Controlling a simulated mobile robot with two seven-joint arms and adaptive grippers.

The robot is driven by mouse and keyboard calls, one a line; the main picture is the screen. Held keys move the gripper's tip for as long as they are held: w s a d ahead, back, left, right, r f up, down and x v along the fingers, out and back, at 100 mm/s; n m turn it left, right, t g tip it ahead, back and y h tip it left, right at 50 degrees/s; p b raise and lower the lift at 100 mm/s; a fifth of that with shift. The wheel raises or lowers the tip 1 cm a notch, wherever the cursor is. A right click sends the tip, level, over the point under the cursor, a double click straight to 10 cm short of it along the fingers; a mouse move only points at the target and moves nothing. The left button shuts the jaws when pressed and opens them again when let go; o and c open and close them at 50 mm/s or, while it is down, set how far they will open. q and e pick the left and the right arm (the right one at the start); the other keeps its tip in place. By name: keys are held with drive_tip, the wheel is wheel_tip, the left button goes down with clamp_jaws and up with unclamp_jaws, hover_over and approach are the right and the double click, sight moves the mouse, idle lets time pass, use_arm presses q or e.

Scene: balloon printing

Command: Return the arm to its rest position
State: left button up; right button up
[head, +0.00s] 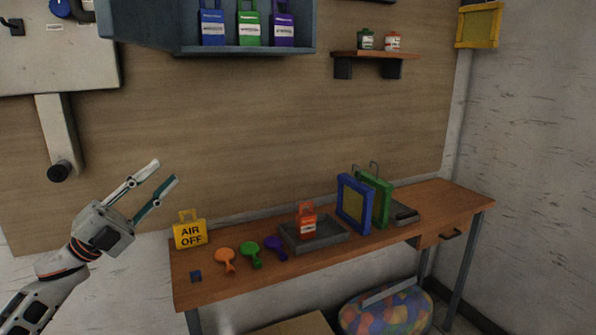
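My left gripper (152,192) is in the head view at the left, at the end of my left arm, which comes in from the lower left. Its two fingers are spread apart and nothing is between them. It is raised in front of the wooden wall panel (270,140), above and left of the table. It appears clear of the yellow "AIR OFF" tag (190,235) on the table's left end. My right gripper is not in view.
The wooden table (330,262) holds orange, green and purple paddles (250,256), a grey tray (330,238) with an orange bottle-like item (306,219), and blue and green frames (354,203). A shelf (250,50) hangs above. A multicoloured round object (390,315) is below.

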use_arm(q)
drive_tip(key=s+d+f+n+t+y, duration=0.2)
drive_tip(key=f+n+y, duration=0.4)
drive_tip(key=f, duration=0.6)
drive_tip(key=s+d+f+n+t+y, duration=0.15)
drive_tip(key=f+n+y, duration=0.25)
drive_tip(key=f+n, duration=0.5)
drive_tip(key=s+d+f+n+t+y, duration=0.15)
drive_tip(key=f+n+y, duration=0.35)
drive_tip(key=f, duration=0.9)
drive_tip(key=s+d+f+n+g+y, duration=0.2)
drive_tip(key=s+f+n+g, duration=0.1)
drive_tip(key=s+f, duration=0.7)
drive_tip(key=s+d+f+n+g+y, duration=0.1)
drive_tip(key=s+d+f+n+g, duration=0.1)
drive_tip(key=s+f, duration=0.9)
drive_tip(key=shift+s+f+n+g+y, duration=0.35)
drive_tip(key=shift+f+n+g, duration=0.3)
drive_tip(key=shift+g, duration=0.45)
